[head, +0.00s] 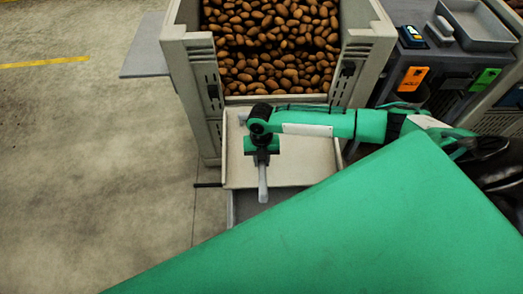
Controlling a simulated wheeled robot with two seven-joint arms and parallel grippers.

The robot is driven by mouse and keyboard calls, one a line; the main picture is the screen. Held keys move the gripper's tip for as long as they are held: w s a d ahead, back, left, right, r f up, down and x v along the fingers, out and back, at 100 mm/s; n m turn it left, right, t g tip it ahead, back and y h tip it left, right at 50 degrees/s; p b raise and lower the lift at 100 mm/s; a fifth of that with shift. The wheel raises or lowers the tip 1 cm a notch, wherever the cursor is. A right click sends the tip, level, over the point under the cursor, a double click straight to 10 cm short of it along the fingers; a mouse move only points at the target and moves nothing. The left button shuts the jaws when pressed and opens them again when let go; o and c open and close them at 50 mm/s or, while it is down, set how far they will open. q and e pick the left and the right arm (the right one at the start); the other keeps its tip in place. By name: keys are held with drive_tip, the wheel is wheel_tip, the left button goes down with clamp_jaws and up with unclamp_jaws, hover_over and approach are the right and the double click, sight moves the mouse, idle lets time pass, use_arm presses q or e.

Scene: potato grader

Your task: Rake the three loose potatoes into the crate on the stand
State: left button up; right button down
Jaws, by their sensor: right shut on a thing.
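A pale, shallow crate (236,175) stands below the front of a big bin, and its inside looks bare where I can see it. My right arm reaches in from the right across it. My right gripper (262,172) points down over the crate and is shut on a narrow grey bar (263,190). I cannot tell whether this bar is a rake's handle. No rake head shows clearly. I cannot make out three loose potatoes apart from the heap in the bin. My left gripper is not in view.
The big grey bin (185,60) behind is full of potatoes (270,45). A dark rod (207,185) sticks out left of the crate. At right stands a bench with a grey tray (480,25), an orange tag (413,78) and a green tag (486,78). Open floor lies left.

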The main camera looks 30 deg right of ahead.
sight(264, 196)
drive_tip(key=s+a+p, duration=0.2)
drive_tip(key=s, duration=0.2)
drive_tip(key=s+a+f+p, duration=0.1)
drive_tip(key=s+p, duration=0.1)
drive_tip(key=s, duration=0.1)
drive_tip(key=s+a+p, duration=0.2)
drive_tip(key=s, duration=0.2)
drive_tip(key=shift+s+a+f, duration=0.2)
drive_tip(key=shift+s+a, duration=0.1)
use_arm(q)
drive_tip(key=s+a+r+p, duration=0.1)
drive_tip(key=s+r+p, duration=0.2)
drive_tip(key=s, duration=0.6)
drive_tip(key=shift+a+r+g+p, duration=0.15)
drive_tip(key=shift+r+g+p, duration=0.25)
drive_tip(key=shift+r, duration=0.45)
use_arm(e)
drive_tip(key=s+a+f, duration=0.1)
drive_tip(key=s+a, duration=0.3)
drive_tip(key=s, duration=0.4)
drive_tip(key=shift+s+a+f, duration=0.15)
drive_tip(key=shift+s+f, duration=0.05)
drive_tip(key=shift+s, duration=0.15)
use_arm(q)
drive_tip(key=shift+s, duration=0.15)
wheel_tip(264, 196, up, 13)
drive_tip(key=p, duration=1.3)
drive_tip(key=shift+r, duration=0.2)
use_arm(e)
wheel_tip(264, 196, up, 14)
